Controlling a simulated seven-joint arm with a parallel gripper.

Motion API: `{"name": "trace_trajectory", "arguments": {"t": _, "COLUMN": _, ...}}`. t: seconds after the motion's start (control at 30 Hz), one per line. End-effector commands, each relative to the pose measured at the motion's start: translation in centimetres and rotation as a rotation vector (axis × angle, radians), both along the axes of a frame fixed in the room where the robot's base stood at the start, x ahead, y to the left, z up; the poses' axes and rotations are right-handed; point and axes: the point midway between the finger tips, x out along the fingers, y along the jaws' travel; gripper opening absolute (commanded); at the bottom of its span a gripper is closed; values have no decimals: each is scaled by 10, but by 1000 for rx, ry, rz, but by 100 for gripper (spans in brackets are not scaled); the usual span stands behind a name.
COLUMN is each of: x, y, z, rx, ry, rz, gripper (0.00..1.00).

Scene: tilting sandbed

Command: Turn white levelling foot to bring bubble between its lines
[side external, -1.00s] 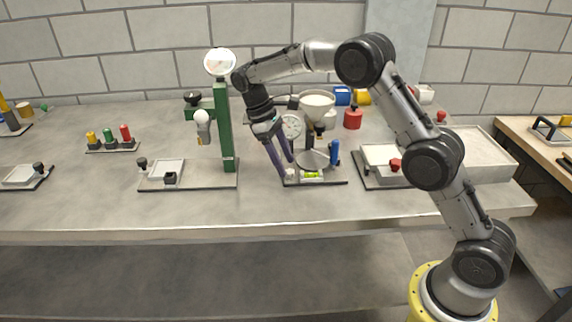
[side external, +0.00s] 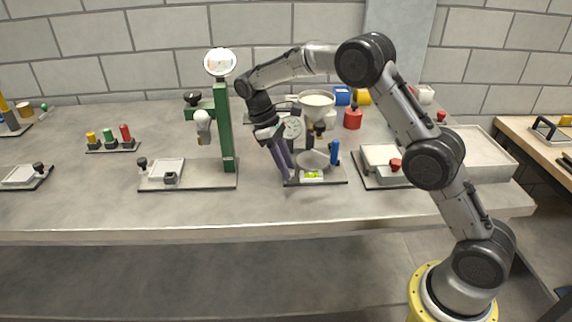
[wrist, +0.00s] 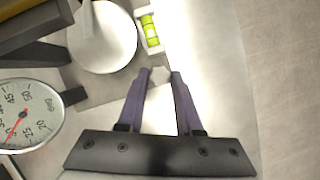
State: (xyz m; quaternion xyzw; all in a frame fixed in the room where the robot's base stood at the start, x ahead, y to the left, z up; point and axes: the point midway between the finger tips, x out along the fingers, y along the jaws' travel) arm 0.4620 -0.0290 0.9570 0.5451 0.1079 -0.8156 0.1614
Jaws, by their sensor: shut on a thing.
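The white levelling foot (wrist: 158,74) is at the corner of a grey base plate. It sits between the purple fingertips of my gripper (wrist: 159,75), which is shut on it, and they partly cover it. In the side external view my gripper (side external: 290,177) points down at the plate's front left corner and hides most of the foot. The bubble level (wrist: 150,30) is a yellow-green vial in a white holder beside the foot; it also shows in the side external view (side external: 312,176). Dark lines cross the vial, but I cannot tell the bubble's exact place.
A round pale pan (wrist: 102,38) sits close behind the level. A dial gauge (wrist: 28,112) and a blue post (side external: 335,152) stand near. A funnel (side external: 316,102) is behind. A green stand (side external: 225,130) rises to the left. Bare bench lies in front.

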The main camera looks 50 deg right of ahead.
Motion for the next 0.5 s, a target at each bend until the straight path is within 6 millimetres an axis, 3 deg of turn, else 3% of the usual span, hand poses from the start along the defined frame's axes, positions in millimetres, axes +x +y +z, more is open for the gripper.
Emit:
{"name": "trace_trajectory", "arguments": {"t": 0.3, "x": 1, "y": -1, "z": 0, "rx": 0, "ry": -1, "rz": -132, "gripper": 0}}
{"name": "trace_trajectory", "arguments": {"t": 0.5, "x": 1, "y": -1, "z": 0, "rx": -1, "ry": 0, "rz": -130, "gripper": 0}}
